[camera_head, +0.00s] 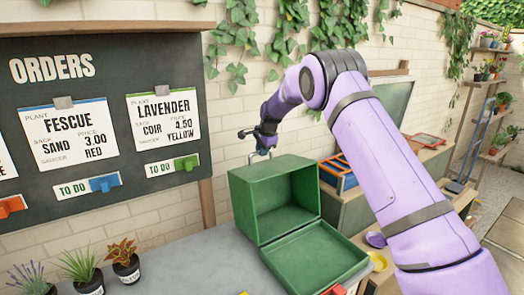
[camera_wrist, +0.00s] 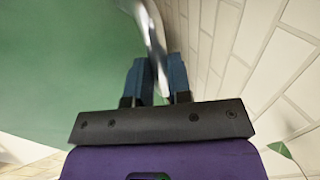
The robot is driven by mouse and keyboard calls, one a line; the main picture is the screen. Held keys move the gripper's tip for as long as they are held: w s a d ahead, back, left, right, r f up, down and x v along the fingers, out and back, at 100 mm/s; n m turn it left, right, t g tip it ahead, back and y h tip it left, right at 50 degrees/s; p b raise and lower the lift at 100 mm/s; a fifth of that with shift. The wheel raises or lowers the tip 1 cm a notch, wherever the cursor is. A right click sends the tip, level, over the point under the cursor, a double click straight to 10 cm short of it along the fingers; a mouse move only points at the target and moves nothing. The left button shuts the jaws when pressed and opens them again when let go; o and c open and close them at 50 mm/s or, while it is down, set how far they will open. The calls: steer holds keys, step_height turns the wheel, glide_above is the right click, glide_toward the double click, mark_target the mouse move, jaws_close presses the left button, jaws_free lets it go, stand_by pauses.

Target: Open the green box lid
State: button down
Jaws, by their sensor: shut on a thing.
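The green box stands open on the counter. Its green lid (camera_head: 270,181) is swung up, with its hollow inside facing the head camera, above the lower green part (camera_head: 322,258), which lies open and looks empty. My gripper (camera_head: 262,149) is at the top edge of the raised lid, near the wall. In the wrist view my gripper (camera_wrist: 160,80) is shut on a grey metal handle (camera_wrist: 152,38), with the lid's green surface filling the left side. The handle (camera_head: 256,157) shows only small in the head view.
A brick wall (camera_head: 150,220) is close behind the raised lid. An orders board (camera_head: 100,110) hangs at left. Several potted plants (camera_head: 88,275) stand at the front left. A blue-orange rack (camera_head: 338,172) stands right of the box.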

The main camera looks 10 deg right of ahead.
steer(key=shift+t, duration=0.6)
steer(key=s+r, duration=0.1)
steer(key=s+d+r, duration=0.1)
steer(key=s, duration=0.1)
steer(key=s+r, duration=0.1)
steer(key=s, duration=0.1)
steer(key=shift+d+r, duration=0.35)
steer(key=shift+s+r, duration=0.1)
steer(key=shift+s, duration=0.2)
steer(key=c, duration=1.1)
jaws_free()
steer(key=shift+y, duration=0.3)
steer(key=shift+o, duration=0.2)
steer(key=v, duration=1)
steer(key=shift+r, duration=0.35)
steer(key=shift+s+d, duration=0.1)
